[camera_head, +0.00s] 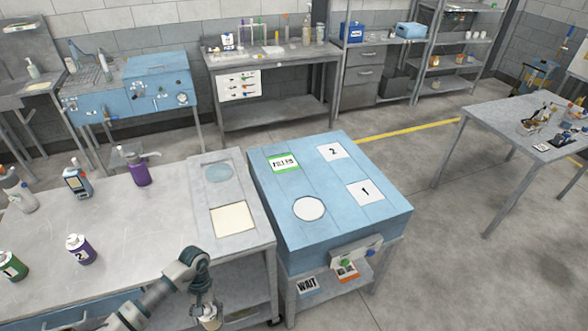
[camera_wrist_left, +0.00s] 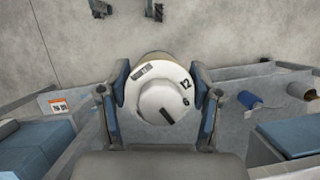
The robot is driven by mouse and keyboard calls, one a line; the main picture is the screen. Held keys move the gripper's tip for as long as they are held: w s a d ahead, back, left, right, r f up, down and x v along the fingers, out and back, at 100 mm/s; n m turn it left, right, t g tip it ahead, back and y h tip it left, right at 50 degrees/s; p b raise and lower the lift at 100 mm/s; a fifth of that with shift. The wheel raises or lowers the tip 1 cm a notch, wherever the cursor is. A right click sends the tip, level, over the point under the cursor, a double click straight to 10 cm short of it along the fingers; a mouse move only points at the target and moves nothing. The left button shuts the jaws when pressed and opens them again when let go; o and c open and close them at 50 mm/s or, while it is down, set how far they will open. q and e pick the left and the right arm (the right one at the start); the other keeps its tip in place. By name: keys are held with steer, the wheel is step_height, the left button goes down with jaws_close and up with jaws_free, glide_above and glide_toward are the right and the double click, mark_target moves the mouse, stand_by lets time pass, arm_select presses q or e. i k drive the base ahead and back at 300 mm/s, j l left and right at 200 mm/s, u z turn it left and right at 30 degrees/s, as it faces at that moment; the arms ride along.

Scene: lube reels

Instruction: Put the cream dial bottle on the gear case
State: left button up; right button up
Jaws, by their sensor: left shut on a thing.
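My left gripper (camera_head: 205,290) is at the bottom of the head view, past the front edge of the grey bench. It is shut on the cream dial bottle (camera_head: 209,314), whose lower part is cut off by the frame. In the left wrist view the bottle's round white dial top (camera_wrist_left: 163,98), with dark marks and the numbers 12 and 6, sits between the two fingers. A large blue case (camera_head: 292,229), likely the gear case, stands to the right of the gripper. Its top bears a green-edged label, a white disc and squares marked 1 and 2. My right gripper is not in view.
The grey bench (camera_head: 130,220) holds a purple bottle (camera_head: 138,172), a blue-grey device (camera_head: 77,183), a purple can marked 2 (camera_head: 81,249) and a green can (camera_head: 12,266). A side panel with knobs juts from the blue case's front. The case top is clear.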

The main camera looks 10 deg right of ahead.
mark_target(340, 206)
steer(key=i+l+u, duration=0.1)
steer(key=l, duration=0.8)
steer(key=i+l+u, duration=0.1)
steer(key=l, duration=0.8)
steer(key=i+l+u, duration=0.1)
steer(key=l, duration=0.8)
